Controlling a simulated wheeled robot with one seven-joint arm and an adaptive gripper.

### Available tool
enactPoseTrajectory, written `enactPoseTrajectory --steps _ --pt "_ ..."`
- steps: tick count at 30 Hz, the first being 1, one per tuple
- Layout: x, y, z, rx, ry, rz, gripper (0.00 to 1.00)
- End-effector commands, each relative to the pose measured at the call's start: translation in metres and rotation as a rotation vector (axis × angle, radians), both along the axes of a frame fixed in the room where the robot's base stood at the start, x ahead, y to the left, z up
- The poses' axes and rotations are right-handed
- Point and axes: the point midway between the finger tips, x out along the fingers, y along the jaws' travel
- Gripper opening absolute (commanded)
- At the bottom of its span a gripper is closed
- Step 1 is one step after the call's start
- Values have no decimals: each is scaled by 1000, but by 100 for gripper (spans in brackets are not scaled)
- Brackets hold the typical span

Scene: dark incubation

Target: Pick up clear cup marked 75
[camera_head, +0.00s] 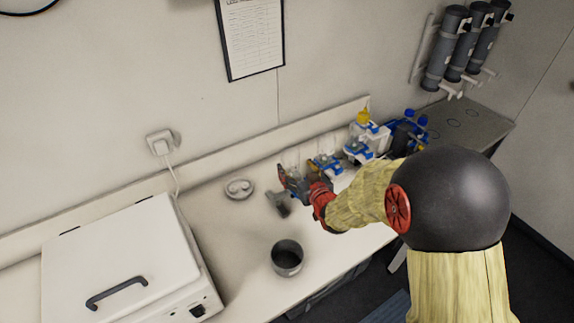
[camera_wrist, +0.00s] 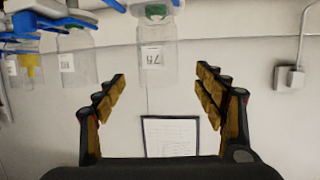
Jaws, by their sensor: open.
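A clear cup (camera_wrist: 155,58) with a small white label appears upside down at the top middle of the wrist view. Its label looks like 75, but the print is small and blurred. A second clear labelled cup (camera_wrist: 74,65) is to its left. My gripper (camera_head: 282,190) is over the bench's rear part in the head view. In the wrist view my gripper (camera_wrist: 160,82) is open and empty, its fingers spread wide. The middle cup lines up with the gap, beyond the fingertips. In the head view my gripper and arm largely hide this cup.
A round white dish (camera_head: 239,189) lies left of my gripper. A white box with a handle (camera_head: 125,265) fills the left. Bare bench lies between.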

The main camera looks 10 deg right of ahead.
Motion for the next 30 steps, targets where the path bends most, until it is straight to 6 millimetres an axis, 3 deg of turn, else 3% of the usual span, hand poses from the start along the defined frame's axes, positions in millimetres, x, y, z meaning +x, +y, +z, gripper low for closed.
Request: enactPoseTrajectory --steps 18,26,30 --pt "62 5 -21 -1 2 -1 70" --pt "64 6 -21 -1 1 -1 70" --pt "64 6 -21 -1 1 -1 63"
